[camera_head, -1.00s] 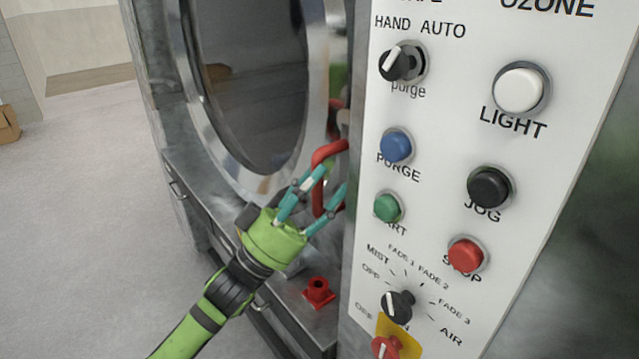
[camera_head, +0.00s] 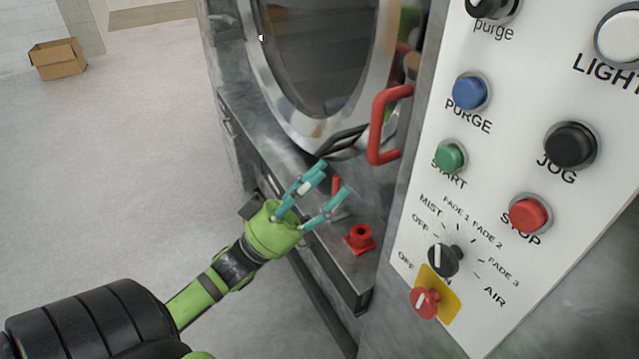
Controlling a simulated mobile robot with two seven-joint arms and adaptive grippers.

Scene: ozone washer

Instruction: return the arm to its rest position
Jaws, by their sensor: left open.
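My left arm comes in from the lower left with a green wrist and a black segmented sleeve. My left gripper (camera_head: 328,190) has two teal fingers spread apart, with nothing between them. It is in front of the washer's metal ledge, below and left of the red door handle (camera_head: 378,125) and apart from it. The round washer door (camera_head: 318,60) with its dark glass and metal ring is above the gripper. My right gripper does not show.
The white control panel (camera_head: 515,180) stands close on the right with several buttons and knobs. A red fitting (camera_head: 360,239) sits on the ledge right of the gripper. A cardboard box (camera_head: 58,60) lies on the far floor. The floor at left is clear.

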